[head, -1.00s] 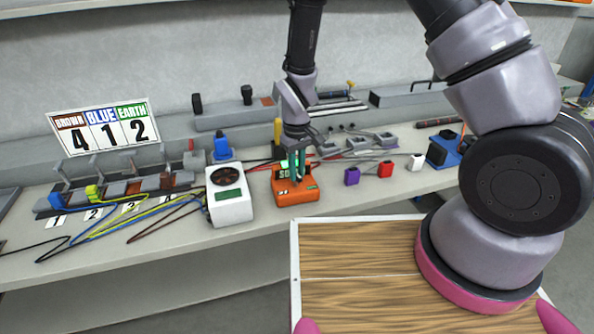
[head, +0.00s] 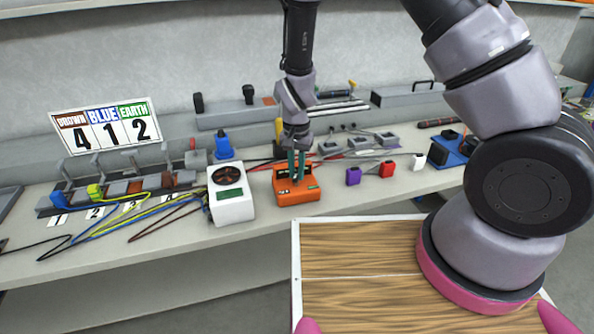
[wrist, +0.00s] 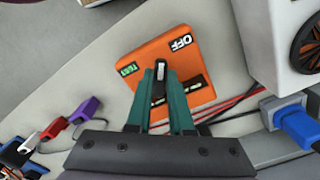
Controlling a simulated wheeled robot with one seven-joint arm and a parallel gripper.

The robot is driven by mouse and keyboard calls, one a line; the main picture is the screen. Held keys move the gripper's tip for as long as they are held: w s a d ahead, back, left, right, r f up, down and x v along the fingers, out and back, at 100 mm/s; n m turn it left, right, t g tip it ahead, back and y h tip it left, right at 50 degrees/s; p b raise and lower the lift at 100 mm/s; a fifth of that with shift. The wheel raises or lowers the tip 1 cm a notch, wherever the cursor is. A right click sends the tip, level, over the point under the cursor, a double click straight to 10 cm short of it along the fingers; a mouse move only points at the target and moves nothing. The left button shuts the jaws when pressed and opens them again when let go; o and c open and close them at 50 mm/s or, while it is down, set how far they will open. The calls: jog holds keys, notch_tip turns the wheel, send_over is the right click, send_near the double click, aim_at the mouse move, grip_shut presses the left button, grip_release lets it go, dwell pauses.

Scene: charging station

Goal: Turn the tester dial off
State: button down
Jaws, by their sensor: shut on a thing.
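The orange tester (head: 297,195) stands on the bench next to a white box with a fan. It also shows in the wrist view (wrist: 134,47), with a white OFF label (wrist: 181,43) and a green TEST label (wrist: 127,69). My gripper (head: 296,179) points down onto the tester's top. In the wrist view its teal fingers (wrist: 161,88) are shut on the dark dial (wrist: 160,70), which has a pale mark. The mark points up in the picture, between the two labels; its exact setting is hard to tell. The fingers hide part of the tester's face.
The white fan box (head: 231,207) stands close at left. Purple (head: 353,176), red (head: 387,168) and white (head: 419,161) blocks stand to the right. Cables (head: 140,212) and a terminal row lie at the left. A sign (head: 105,125) reads BROWN 4, BLUE 1, EARTH 2.

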aim_at(296, 174)
jog(key=shift+m, duration=1.1)
jog(key=c, duration=0.8)
grip_release()
jog(key=shift+r, duration=0.1)
notch_tip(296, 174, up, 11)
jog(key=shift+f, duration=0.2)
jog(key=shift+r, duration=0.1)
